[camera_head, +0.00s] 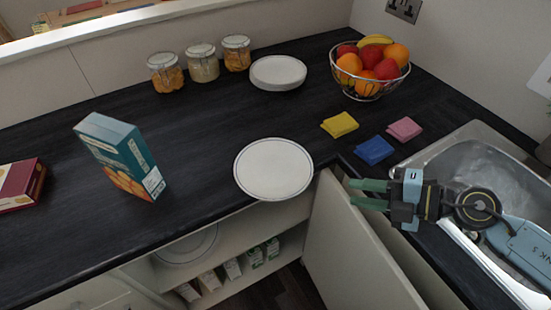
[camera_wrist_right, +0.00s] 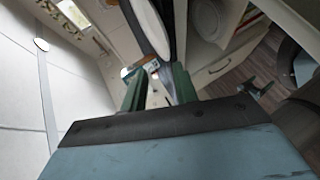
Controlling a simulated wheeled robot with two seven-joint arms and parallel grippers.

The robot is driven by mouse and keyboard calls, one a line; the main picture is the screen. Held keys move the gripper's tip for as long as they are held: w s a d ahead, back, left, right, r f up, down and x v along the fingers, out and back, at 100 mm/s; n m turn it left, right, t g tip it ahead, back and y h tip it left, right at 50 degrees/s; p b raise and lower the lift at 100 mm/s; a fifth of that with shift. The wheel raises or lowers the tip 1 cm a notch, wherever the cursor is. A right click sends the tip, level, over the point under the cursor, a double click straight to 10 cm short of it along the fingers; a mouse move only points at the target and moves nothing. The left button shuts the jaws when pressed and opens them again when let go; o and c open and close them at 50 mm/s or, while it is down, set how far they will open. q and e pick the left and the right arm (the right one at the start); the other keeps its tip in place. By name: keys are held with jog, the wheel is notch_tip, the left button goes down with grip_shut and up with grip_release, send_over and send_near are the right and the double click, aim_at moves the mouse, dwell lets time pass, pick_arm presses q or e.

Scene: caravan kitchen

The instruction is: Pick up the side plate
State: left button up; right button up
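A white side plate (camera_head: 273,168) with a thin dark rim line lies flat on the dark worktop at its front edge, slightly overhanging it. My right gripper (camera_head: 351,194) is to the right of the plate, apart from it, with its green fingers pointing left towards it. The fingers are parted with nothing between them. In the right wrist view the plate (camera_wrist_right: 148,25) shows edge-on beyond the fingers (camera_wrist_right: 155,82). A small dark pronged shape at the right of that view could be my left gripper (camera_wrist_right: 255,89); its opening is unclear.
A white plate stack (camera_head: 278,75), jars (camera_head: 203,64) and a fruit bowl (camera_head: 369,77) stand behind. Folded cloths (camera_head: 374,151) lie near the sink (camera_head: 470,165). A teal box (camera_head: 122,158) stands left. Below, a cupboard door (camera_head: 352,255) is open; shelves hold a larger plate (camera_head: 187,246).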

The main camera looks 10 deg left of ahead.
aim_at(296, 190)
jog(key=s+f+x, duration=0.1)
jog(key=x, duration=1.2)
jog(key=shift+d+n+g+h, duration=0.15)
jog(key=shift+n+g+h, duration=0.15)
jog(key=shift+g, duration=0.1)
jog(key=shift+f, duration=0.1)
grip_shut()
jog(key=shift+w, duration=0.1)
